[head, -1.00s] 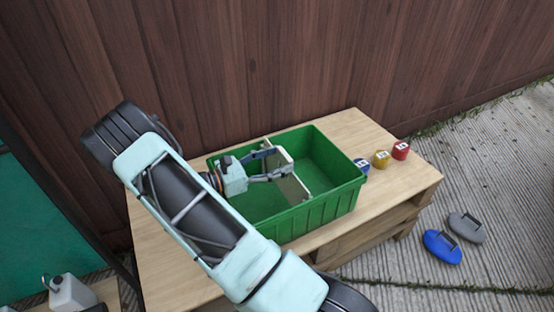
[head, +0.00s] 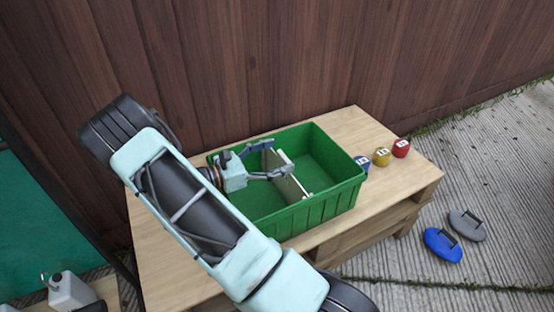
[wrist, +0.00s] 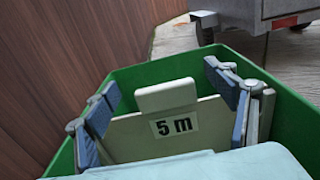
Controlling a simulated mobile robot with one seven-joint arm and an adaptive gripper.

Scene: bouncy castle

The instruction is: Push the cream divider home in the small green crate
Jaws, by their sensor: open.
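The small green crate (head: 318,212) stands on a wooden pallet-like table in the head view; its wall also shows in the wrist view (wrist: 148,76). The cream divider (head: 291,187) stands across the crate's inside, roughly mid-length. In the wrist view the divider (wrist: 135,133) shows a raised top tab and a "5 m" label. My gripper (head: 279,157) is inside the crate outline at the divider, its fingers spread wide. In the wrist view one finger is on each side of the tab. I cannot tell whether they touch the divider. The divider's lower edge is hidden.
Blue (head: 362,163), yellow (head: 381,157) and red (head: 401,148) numbered weights stand right of the crate on the table (head: 165,260). A wooden fence (head: 300,60) rises close behind. Blue and grey objects (head: 442,245) lie on the ground at right.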

